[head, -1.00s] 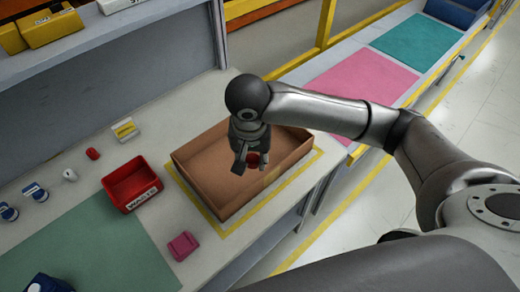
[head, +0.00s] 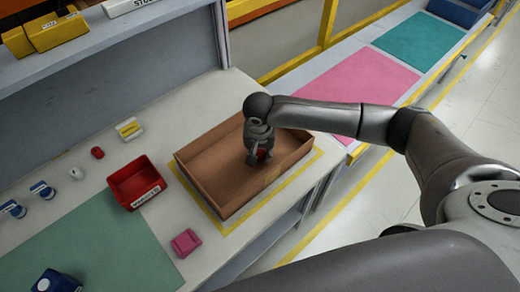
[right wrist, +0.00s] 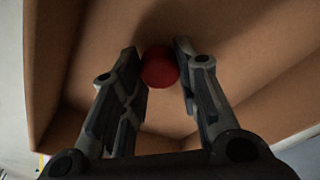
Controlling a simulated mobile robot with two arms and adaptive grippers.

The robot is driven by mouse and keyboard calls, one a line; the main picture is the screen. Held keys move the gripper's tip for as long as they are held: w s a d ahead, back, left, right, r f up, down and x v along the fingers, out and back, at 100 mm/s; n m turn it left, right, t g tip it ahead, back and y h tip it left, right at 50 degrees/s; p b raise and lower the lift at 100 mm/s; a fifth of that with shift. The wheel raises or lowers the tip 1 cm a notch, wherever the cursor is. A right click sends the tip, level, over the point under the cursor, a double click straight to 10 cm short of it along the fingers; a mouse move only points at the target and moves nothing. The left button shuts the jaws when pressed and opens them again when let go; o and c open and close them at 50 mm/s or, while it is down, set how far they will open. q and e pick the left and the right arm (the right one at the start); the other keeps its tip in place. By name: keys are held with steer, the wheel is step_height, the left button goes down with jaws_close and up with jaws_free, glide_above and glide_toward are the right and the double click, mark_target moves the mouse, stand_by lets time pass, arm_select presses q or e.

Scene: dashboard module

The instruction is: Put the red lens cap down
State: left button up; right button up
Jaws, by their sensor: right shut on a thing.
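The red lens cap (right wrist: 160,68) sits between the two fingertips of my right gripper (right wrist: 162,75) in the right wrist view. In the head view my right gripper (head: 258,159) points down inside the open brown cardboard box (head: 203,181). It is shut on the cap, of which only a little red shows there. The box floor lies beneath the cap; I cannot tell whether the cap touches it. My left gripper is not in view.
A red bin (head: 134,183) stands left of the box, with a pink item (head: 186,242) in front. Small items, including a red one (head: 97,153), lie further left. A green mat (head: 95,245) covers the near left. The box walls surround the gripper.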

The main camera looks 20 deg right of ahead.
steer(key=shift+f, duration=0.45)
steer(key=o, duration=1)
steer(key=shift+c, duration=0.2)
step_height(320, 180, up, 13)
steer(key=s+b, duration=0.1)
steer(key=shift+s+a+b, duration=0.3)
steer(key=shift+s+a, duration=0.05)
steer(key=shift+a, duration=0.05)
steer(key=shift+f, duration=0.2)
